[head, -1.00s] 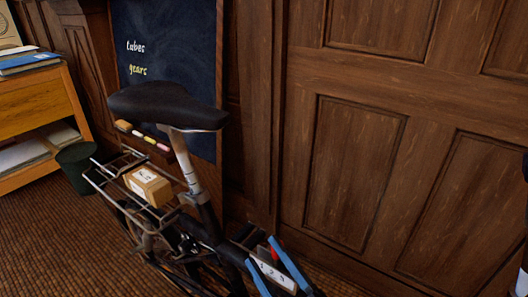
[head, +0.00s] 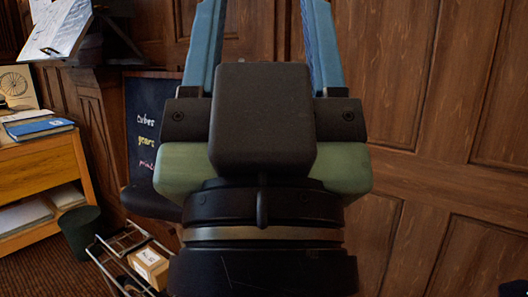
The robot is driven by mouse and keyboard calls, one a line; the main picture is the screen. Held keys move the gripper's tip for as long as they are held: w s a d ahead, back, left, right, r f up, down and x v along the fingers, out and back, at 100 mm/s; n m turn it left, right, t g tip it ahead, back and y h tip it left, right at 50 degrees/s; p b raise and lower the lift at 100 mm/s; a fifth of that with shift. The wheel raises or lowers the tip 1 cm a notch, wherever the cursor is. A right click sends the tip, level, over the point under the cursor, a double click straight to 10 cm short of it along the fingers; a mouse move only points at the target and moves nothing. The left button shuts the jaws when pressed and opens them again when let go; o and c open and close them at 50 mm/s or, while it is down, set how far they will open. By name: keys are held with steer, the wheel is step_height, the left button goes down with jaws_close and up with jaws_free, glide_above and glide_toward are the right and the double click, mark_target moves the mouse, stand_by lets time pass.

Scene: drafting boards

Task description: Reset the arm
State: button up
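My gripper (head: 262,35) is raised close in front of the camera, pointing up, and fills the middle of the head view. Its two blue fingers stand wide apart, with only brown door panelling showing between them. The fingertips run to the top edge of the picture. No object shows between the fingers. The wrist hides most of the bicycle behind it.
The bicycle's black saddle (head: 148,203) and its rear rack with a cardboard box (head: 149,267) show at lower left. A chalkboard (head: 145,110), a dark green bin (head: 82,233) and a wooden cabinet (head: 40,160) stand at left. Panelled doors (head: 440,120) fill the right.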

step_height(320, 180, up, 34)
steer(key=p, duration=3.1)
steer(key=shift+p, duration=0.35)
steer(key=shift+w+f, duration=0.1)
steer(key=shift+f, duration=0.05)
steer(key=shift+c, duration=0.7)
steer(key=shift+f, duration=0.1)
